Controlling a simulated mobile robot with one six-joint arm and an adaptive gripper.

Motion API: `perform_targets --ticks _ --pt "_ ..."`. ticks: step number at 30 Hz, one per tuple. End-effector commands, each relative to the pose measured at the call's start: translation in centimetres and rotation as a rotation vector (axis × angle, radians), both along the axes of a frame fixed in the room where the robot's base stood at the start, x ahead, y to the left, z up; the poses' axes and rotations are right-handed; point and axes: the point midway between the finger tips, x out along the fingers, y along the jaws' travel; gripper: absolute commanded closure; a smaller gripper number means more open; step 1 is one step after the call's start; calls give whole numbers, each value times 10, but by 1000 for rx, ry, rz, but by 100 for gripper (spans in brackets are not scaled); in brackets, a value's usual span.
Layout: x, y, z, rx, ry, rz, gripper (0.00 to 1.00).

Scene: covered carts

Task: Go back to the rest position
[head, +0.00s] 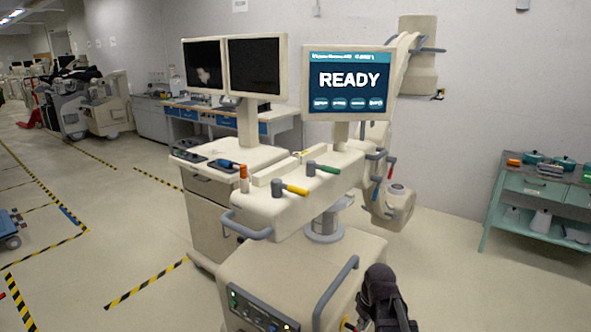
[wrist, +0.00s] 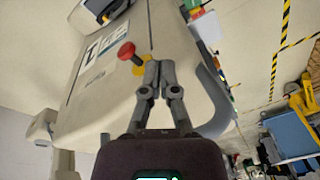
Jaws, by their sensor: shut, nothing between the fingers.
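My gripper (wrist: 160,68) shows in the wrist view with its two grey fingers together and nothing between them. Its tips are in front of the beige body of a cart, close to a red mushroom button (wrist: 126,50) on a yellow base. I cannot tell whether the tips touch the cart. In the head view, a dark part of my arm shows at the bottom right of the middle cart (head: 300,265), and the fingers cannot be made out there.
The cart has a screen reading READY (head: 349,80), grey handles (head: 335,292) and handled tools, one yellow (head: 296,189). Two dark monitors (head: 254,66) stand left. A green shelf (head: 540,195) stands at right. Floor is open at left, with striped tape (head: 147,284).

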Motion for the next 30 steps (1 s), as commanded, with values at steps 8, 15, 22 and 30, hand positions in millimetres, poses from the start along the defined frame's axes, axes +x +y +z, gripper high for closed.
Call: perform_targets --ticks 8,15,22,30 --pt "-50 13 20 -75 74 -285 100" --pt "-64 15 25 -106 91 -397 100" --pt "-63 15 24 -107 93 -405 100" --pt "-63 15 24 -107 92 -403 100"
